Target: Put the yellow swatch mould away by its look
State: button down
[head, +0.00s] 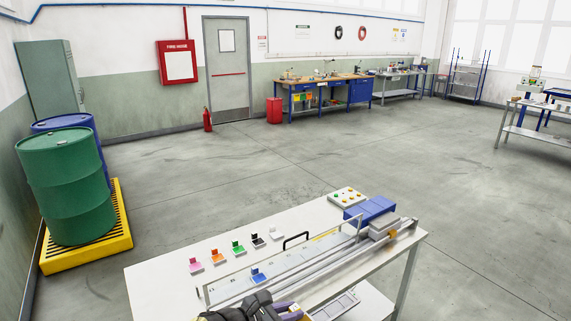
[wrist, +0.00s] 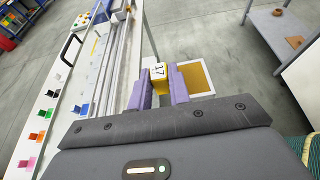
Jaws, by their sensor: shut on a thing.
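My gripper (wrist: 160,88) has two purple fingers shut on the yellow swatch mould (wrist: 160,72), which shows between the fingertips in the wrist view. A pale face on it bears dark characters that look like "17". Just right of the fingers is a flat yellow panel with a white border (wrist: 209,92); I cannot tell how far below the mould it lies. In the head view my gripper (head: 287,309) is at the bottom edge, beside the table's front side, and the mould is hidden there.
Pink (head: 195,266), orange (head: 217,257), green (head: 238,248), black (head: 257,241) and white (head: 276,234) pieces stand in a row on the white table (head: 155,280). A blue piece (head: 259,275) sits by the gantry rail (head: 345,258). A button panel (head: 347,197) is at the far end.

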jog(key=w+d+f+n+t+y+b, duration=0.2)
jog(key=w+d+f+n, duration=0.1)
jog(key=f, duration=0.8)
jog(key=w+d+f+n+t+y+b, duration=0.2)
jog(key=d+f+n+y, duration=0.1)
jog(key=f, duration=0.8)
jog(key=w+d+f+n+t+y+b, duration=0.1)
jog(key=d+f+n+y+b, duration=0.2)
jog(key=d, duration=0.5)
jog(key=f+n+y, duration=0.1)
jog(key=y, duration=0.1)
jog(key=shift+w+d+n+t+y+b, duration=0.25)
jog(key=shift+d+n+t+y+b, duration=0.1)
jog(key=shift+n+t+y+b, duration=0.05)
jog(key=shift+f, duration=0.15)
jog(key=s+f, duration=0.6)
jog(key=f, duration=0.5)
jog(key=shift+a, duration=0.1)
